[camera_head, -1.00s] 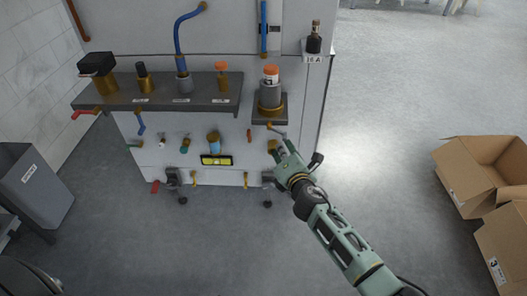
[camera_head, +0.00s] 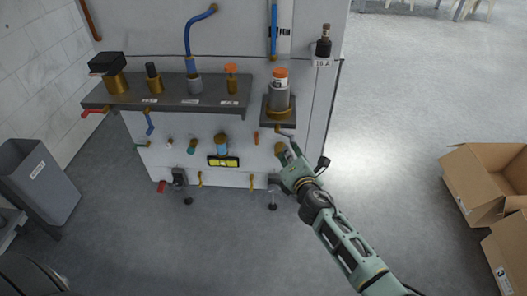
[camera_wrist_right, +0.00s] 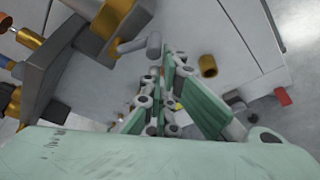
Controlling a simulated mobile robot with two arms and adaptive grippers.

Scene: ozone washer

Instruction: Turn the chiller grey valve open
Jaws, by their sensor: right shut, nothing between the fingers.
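The grey valve handle (camera_head: 286,133) sits under the small grey shelf on the right of the white machine. It also shows in the right wrist view as a grey bent lever (camera_wrist_right: 141,45) beside the shelf bracket. My right gripper (camera_head: 288,150) is just below the handle, close to the machine's front. In the right wrist view my right gripper (camera_wrist_right: 168,62) has its fingers together and empty, with the tips near the lever's end. I cannot tell whether they touch it. My left gripper is not in view.
The white machine (camera_head: 240,125) carries a long grey shelf (camera_head: 135,98) with fittings and several small valves below. A brass fitting (camera_wrist_right: 208,66) is right of my fingers. A grey bin (camera_head: 38,180) stands left; cardboard boxes (camera_head: 490,175) lie right. The floor between is clear.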

